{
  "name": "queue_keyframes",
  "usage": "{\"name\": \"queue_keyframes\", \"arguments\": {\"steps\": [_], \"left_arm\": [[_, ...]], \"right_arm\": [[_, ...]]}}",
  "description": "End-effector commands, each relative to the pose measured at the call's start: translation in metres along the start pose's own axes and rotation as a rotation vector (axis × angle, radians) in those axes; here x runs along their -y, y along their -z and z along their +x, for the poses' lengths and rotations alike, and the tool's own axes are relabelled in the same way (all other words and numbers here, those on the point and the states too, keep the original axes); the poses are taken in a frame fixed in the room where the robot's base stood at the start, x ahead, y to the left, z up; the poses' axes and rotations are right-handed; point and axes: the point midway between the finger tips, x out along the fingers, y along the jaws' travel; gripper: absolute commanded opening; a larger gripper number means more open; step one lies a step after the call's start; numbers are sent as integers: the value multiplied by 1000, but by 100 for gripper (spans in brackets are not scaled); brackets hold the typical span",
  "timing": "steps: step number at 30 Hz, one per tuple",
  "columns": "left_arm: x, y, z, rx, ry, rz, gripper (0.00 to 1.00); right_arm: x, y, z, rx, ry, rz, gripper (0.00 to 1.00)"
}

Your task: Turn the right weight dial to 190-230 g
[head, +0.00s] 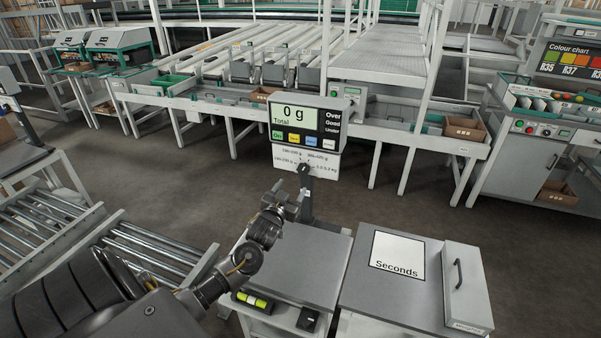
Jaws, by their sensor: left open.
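The scale display (295,118) stands on a post and reads "0 g Total". Below it is a white dial plate (320,160) with weight ranges printed around a small dark dial (304,169). The print is too small to read surely, and I cannot tell which range the dial points at. My left gripper (289,196) is open and empty, just below and slightly left of the dial in the picture. I cannot tell whether it touches anything. My right gripper is not in view.
The scale's grey platform (310,262) lies under my left gripper. To its right is a grey cabinet top (390,305) with a "Seconds" card (397,256). A roller conveyor (150,250) is at left. Sorting lanes stand beyond open floor (230,190).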

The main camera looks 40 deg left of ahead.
Motion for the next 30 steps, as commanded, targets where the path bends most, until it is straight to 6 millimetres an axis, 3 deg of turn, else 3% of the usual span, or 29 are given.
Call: {"name": "queue_keyframes", "arguments": {"steps": [9, 15, 28, 30], "left_arm": [[1, 3, 61, 0, 1, 2, 62], [0, 2, 84, -1, 0, 1, 62], [-1, 1, 92, -1, -2, 1, 62], [-1, 1, 92, -1, -2, 1, 53]], "right_arm": [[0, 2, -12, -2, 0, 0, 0], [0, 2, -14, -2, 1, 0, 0], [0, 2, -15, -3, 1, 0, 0], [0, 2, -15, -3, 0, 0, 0]]}}
